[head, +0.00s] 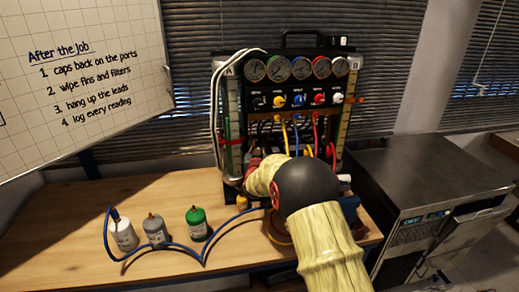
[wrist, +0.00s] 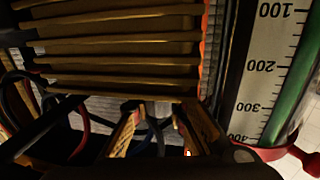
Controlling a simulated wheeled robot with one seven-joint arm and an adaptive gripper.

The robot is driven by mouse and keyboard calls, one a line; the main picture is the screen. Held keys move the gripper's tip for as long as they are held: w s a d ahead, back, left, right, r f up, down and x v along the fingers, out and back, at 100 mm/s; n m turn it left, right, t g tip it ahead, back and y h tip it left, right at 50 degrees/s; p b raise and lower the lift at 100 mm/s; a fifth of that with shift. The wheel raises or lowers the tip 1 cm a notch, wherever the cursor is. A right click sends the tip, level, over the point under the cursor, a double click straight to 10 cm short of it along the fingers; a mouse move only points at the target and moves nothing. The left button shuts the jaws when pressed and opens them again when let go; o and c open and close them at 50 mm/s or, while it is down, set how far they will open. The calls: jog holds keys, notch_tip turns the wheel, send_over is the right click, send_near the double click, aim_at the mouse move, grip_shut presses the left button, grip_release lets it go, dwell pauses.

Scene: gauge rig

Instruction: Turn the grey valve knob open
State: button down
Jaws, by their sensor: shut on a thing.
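The gauge rig (head: 290,85) stands upright at the back of the wooden bench. My arm reaches to its lower left, and my gripper (head: 256,163) is partly hidden there behind my own wrist. In the wrist view, the fingers of my gripper (wrist: 157,112) come up under a bank of fins, with a small pale grey piece between their tips. This looks like the grey valve knob (wrist: 158,107); most of it is dark or covered, so its turn angle cannot be read. The gripper is shut on it.
A graduated cylinder (wrist: 268,75) stands just right of the fingers in the wrist view. Dark hoses (wrist: 60,115) hang close on the left. A metal cabinet (head: 420,175) stands right.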

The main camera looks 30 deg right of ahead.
jog(key=shift+a+n+t+y+b, duration=0.1)
jog(key=shift+n+t+y+b, duration=0.2)
jog(key=shift+n+y+b, duration=0.15)
jog(key=shift+w+y, duration=0.1)
jog(key=shift+y, duration=0.15)
jog(key=c, duration=1.7)
grip_release()
jog(key=shift+c, duration=0.2)
jog(key=v, duration=1.2)
jog(key=shift+o, duration=0.3)
jog(key=shift+f, duration=0.1)
